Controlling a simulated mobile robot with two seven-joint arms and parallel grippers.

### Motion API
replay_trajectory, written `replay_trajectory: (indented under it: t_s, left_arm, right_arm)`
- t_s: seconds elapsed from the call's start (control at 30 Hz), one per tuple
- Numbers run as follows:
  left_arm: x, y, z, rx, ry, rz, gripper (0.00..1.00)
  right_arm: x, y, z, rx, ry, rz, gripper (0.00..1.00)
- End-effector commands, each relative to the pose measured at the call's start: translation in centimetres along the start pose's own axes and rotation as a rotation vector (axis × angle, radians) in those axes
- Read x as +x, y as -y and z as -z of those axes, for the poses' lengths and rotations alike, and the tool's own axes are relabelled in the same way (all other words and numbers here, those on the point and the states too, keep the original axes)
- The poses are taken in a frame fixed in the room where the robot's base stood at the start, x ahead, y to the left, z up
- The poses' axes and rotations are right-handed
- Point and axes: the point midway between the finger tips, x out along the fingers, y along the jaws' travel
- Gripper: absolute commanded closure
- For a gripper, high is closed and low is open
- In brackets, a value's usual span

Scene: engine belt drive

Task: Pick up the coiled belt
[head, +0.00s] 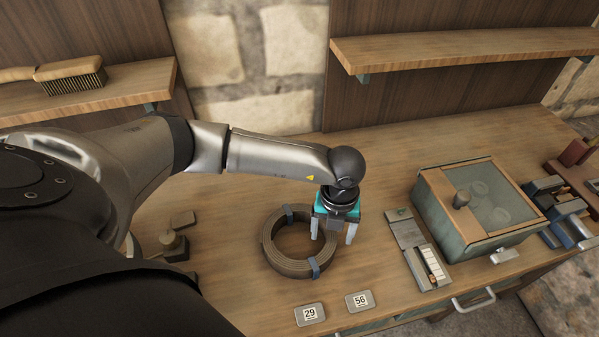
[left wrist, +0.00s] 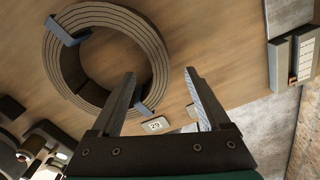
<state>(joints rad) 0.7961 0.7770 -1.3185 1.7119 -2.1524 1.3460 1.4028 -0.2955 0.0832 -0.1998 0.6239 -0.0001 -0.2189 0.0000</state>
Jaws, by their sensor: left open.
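The coiled belt (head: 272,254) is a dark brown ribbed ring lying flat on the wooden bench, with blue-grey clips at its far and near sides. It also shows in the left wrist view (left wrist: 138,32) at the upper left. My left gripper (head: 333,235) is open and empty, pointing down above the belt's right side. In the left wrist view its fingertips (left wrist: 160,73) appear on either side of the belt's right rim, one toward the ring's opening and one outside. Its height above the belt is hard to tell. My right gripper is not in view.
Number tags 29 (head: 310,315) and 56 (head: 360,301) lie in front of the belt. A grey tray (head: 408,234) and a glass-topped box (head: 446,217) stand to the right. Small metal parts (head: 174,246) sit at left. A brush (head: 70,75) lies on a wall shelf.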

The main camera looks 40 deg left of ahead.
Motion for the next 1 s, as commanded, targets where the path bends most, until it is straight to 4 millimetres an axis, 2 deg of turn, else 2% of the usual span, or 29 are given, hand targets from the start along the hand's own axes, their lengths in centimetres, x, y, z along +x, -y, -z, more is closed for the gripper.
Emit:
replay_trajectory:
  t_s: [0.2, 0.5, 1.0]
  left_arm:
    - [2.8, 0.1, -0.1, 0.0, -0.001, -0.001, 0.21]
    - [3.2, 0.1, -0.1, 0.0, -0.001, 0.0, 0.21]
    - [3.1, 0.1, -0.1, -0.001, 0.0, 0.0, 0.77]
  right_arm:
    - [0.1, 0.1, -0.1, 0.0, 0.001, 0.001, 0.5]
    - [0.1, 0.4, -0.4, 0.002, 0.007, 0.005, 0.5]
    - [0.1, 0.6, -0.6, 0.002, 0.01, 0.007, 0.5]
